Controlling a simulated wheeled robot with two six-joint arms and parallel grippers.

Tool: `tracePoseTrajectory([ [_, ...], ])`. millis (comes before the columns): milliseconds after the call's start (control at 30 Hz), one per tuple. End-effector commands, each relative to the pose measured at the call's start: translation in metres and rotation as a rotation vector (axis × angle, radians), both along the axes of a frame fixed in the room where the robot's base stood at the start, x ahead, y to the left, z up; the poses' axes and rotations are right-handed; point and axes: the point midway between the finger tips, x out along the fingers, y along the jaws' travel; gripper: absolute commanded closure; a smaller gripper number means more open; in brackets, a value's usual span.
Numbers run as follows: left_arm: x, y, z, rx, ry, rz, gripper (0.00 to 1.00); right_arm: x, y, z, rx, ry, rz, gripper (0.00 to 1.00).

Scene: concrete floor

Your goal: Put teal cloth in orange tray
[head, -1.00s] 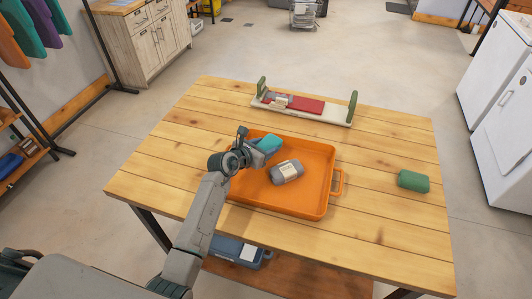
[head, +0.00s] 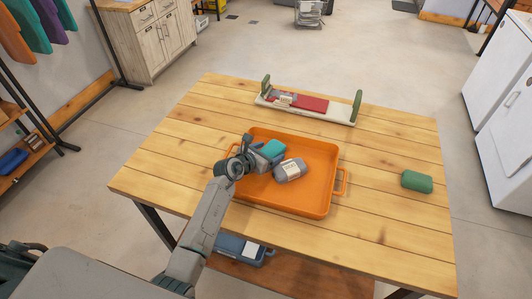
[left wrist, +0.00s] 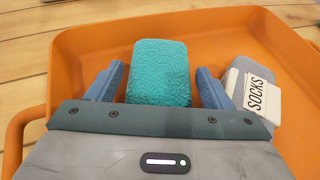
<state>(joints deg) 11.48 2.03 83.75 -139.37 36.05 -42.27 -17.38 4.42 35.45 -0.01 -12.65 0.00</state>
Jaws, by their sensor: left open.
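The teal cloth (head: 272,149), a rolled block, is in the left part of the orange tray (head: 312,204) on the table. In the left wrist view the teal cloth (left wrist: 160,60) lies between the two blue fingers, with a narrow gap to each finger. My left gripper (left wrist: 158,88) is open around it; in the head view the left gripper (head: 270,156) is low over the tray and partly hides the cloth. The cloth's underside is hidden. My right gripper is not in view.
A grey socks bundle (head: 289,171) with a white label lies in the tray, just right of the left gripper. A green roll (head: 417,181) lies at the table's right. A white rack (head: 338,115) with green ends holds a red item at the back. Bare wood lies between.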

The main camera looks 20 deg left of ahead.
Motion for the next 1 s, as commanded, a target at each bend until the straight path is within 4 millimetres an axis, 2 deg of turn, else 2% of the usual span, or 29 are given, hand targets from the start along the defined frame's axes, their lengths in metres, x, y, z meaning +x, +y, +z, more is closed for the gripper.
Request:
tracePoseTrajectory([
  [167, -0.010, 0.005, 0.004, 0.001, 0.001, 0.000, 0.26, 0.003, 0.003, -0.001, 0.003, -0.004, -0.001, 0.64],
  [500, -0.066, 0.029, 0.028, 0.004, -0.002, -0.001, 0.26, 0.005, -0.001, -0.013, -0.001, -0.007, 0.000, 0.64],
  [700, -0.091, 0.040, 0.042, 0.003, -0.002, -0.002, 0.26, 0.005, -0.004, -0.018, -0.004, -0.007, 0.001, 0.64],
  [1000, -0.102, 0.044, 0.048, 0.000, 0.000, -0.001, 0.26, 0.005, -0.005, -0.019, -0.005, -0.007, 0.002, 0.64],
])
